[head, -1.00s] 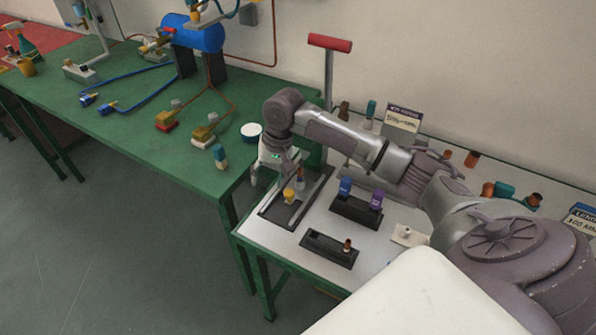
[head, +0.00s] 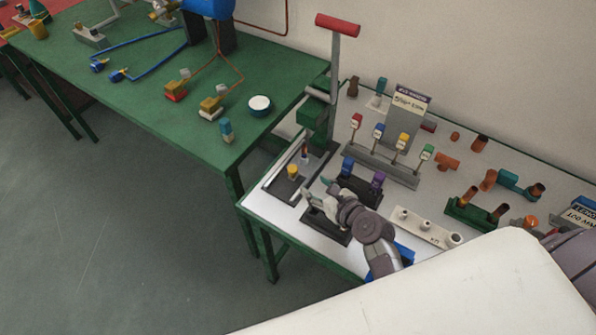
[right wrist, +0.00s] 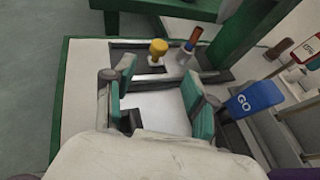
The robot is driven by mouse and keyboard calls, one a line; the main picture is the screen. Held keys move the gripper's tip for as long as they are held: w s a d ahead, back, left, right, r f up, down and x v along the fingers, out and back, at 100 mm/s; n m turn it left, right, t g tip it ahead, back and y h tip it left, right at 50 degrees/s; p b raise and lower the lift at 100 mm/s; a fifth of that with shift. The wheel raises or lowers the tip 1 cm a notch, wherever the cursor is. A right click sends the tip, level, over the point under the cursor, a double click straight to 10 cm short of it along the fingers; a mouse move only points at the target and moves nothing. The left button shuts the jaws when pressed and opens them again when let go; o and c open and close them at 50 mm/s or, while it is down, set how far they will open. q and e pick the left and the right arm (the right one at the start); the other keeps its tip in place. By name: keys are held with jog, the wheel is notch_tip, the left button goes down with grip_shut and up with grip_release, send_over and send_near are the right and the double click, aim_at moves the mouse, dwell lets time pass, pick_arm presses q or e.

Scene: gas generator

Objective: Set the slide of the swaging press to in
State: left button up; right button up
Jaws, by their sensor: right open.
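The swaging press (head: 318,117) is a green frame with a tall grey lever and red handle (head: 337,25). Its low slide (head: 293,171) carries a yellow knob and sits in a dark track (head: 274,187) with pale rails. A small copper-topped post stands just behind the knob, towards the press. In the right wrist view, the yellow knob (right wrist: 158,49) and the post (right wrist: 189,46) lie beyond the fingertips. My right gripper (head: 316,190) is open and empty, in front and to the right of the knob, apart from it. My left gripper is not in view.
A rack of coloured-topped gauges (head: 382,165) stands behind. A black tray lies under my gripper. The floor left of the table is clear.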

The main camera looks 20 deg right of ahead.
aim_at(295, 171)
jog(key=b+x, duration=0.3)
jog(key=x, duration=0.2)
jog(key=b+x, duration=0.3)
jog(key=x, duration=0.2)
jog(key=shift+f, duration=0.25)
jog(key=shift+w+a+b, duration=0.2)
jog(key=shift+w+b, duration=0.1)
jog(key=shift+w, duration=0.1)
grip_shut()
